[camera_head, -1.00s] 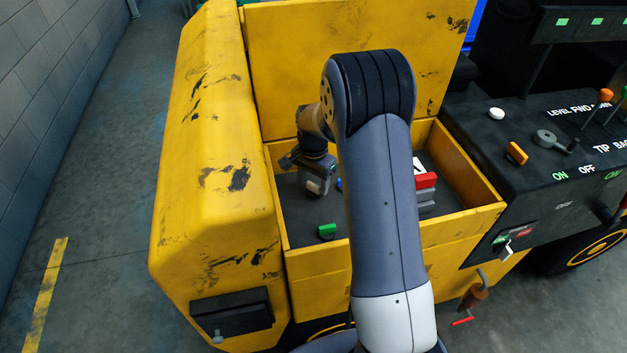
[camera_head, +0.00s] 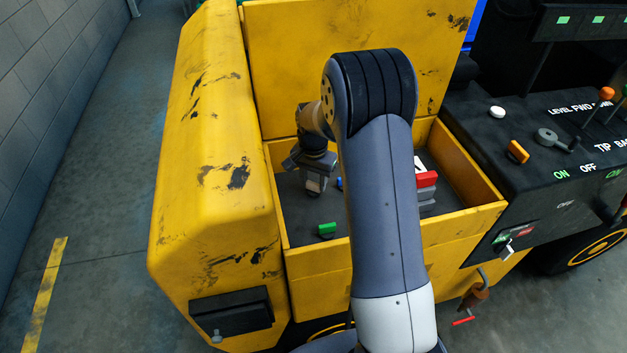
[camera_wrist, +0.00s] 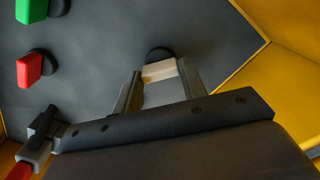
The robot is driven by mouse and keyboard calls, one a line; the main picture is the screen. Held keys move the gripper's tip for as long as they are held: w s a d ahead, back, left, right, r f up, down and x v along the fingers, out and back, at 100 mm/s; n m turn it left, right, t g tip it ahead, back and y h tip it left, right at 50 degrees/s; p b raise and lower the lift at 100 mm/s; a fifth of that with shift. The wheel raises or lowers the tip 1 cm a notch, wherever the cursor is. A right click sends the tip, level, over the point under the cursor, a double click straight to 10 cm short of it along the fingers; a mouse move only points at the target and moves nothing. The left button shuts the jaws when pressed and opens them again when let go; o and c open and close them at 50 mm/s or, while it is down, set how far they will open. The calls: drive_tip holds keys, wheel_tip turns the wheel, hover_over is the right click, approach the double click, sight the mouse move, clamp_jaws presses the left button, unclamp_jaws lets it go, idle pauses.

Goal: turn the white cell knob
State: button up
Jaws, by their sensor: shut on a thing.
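The white cell knob (camera_wrist: 159,71) is a small pale bar on a round black base, on the dark floor of the yellow bin. It sits between my gripper's two fingertips (camera_wrist: 160,78) in the wrist view, and the fingers are closed on its two ends. In the head view my gripper (camera_head: 314,184) points down into the left part of the bin, and the knob there is mostly hidden by the fingers.
A green knob (camera_wrist: 32,10) and a red knob (camera_wrist: 30,70) stand nearby on the same floor. The yellow bin wall (camera_head: 470,222) encloses the space. A black control panel (camera_head: 480,135) is beyond.

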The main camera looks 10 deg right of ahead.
sight(313, 183)
drive_tip(key=n+b, duration=0.1)
drive_tip(key=n, duration=0.3)
drive_tip(key=shift+n, duration=2.1)
drive_tip(key=o, duration=1)
drive_tip(key=shift+r, duration=0.15)
wheel_tip(313, 183, up, 11)
drive_tip(key=shift+f+b, duration=0.2)
drive_tip(key=shift+b, duration=0.2)
